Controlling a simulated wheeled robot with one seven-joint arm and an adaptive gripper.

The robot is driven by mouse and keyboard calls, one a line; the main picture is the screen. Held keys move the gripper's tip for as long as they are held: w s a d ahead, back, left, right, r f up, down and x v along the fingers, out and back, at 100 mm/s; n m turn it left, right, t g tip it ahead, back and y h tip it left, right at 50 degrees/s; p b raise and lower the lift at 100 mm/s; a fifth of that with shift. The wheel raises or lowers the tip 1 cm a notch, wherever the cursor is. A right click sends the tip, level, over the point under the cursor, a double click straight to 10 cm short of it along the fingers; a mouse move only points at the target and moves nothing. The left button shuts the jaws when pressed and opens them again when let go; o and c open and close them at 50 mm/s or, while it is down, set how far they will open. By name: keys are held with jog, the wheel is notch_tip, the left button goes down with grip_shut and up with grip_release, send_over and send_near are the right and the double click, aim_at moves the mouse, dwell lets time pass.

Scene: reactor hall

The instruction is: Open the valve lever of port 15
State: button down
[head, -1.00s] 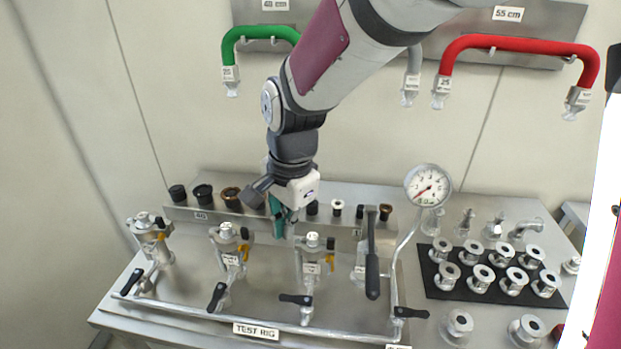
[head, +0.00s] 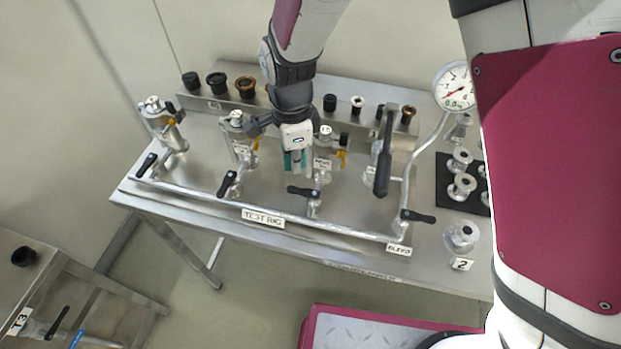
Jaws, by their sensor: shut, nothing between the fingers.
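The test rig (head: 205,192) is a metal bench panel with a row of upright silver port fittings. A pipe along its front carries black valve levers: one at far left (head: 147,164), one left of centre (head: 227,183), one at centre (head: 303,192) and one at the right end (head: 417,215). The port tags are too small to read, so I cannot tell which lever is port 15's. My gripper (head: 295,165) has teal fingers pointing down, shut and empty. It appears above the panel, behind the centre lever in the picture; contact is not visible. It partly hides the fittings behind.
A pressure gauge (head: 457,88) and a long black handle (head: 383,160) stand at the right of the rig. Black and brown caps (head: 217,82) line the back rail. Silver fittings (head: 461,185) stand farther right. A lower table (head: 50,262) is at bottom left.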

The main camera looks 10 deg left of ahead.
aim_at(289, 189)
jog(key=shift+f+b, duration=1.8)
jog(key=shift+f, duration=0.7)
jog(key=shift+s+a+b, duration=0.2)
jog(key=shift+s+a, duration=0.05)
jog(key=shift+s, duration=0.5)
jog(key=shift+s+a+b, duration=0.2)
jog(key=shift+s+a, duration=0.05)
jog(key=shift+s, duration=0.45)
jog(key=shift+s+d+b, duration=0.15)
jog(key=shift+s+b, duration=0.15)
jog(key=shift+s, duration=0.65)
jog(key=shift+s+d+r+p, duration=0.15)
jog(key=shift+s+d+p, duration=0.15)
jog(key=shift+s+p, duration=0.55)
jog(key=shift+s+d+p, duration=0.7)
jog(key=shift+d+p, duration=0.05)
jog(key=shift+p, duration=0.25)
jog(key=shift+w, duration=0.15)
jog(key=shift+w+a, duration=0.35)
jog(key=shift+a, duration=0.2)
notch_tip(289, 189, up, 7)
jog(key=p, duration=0.5)
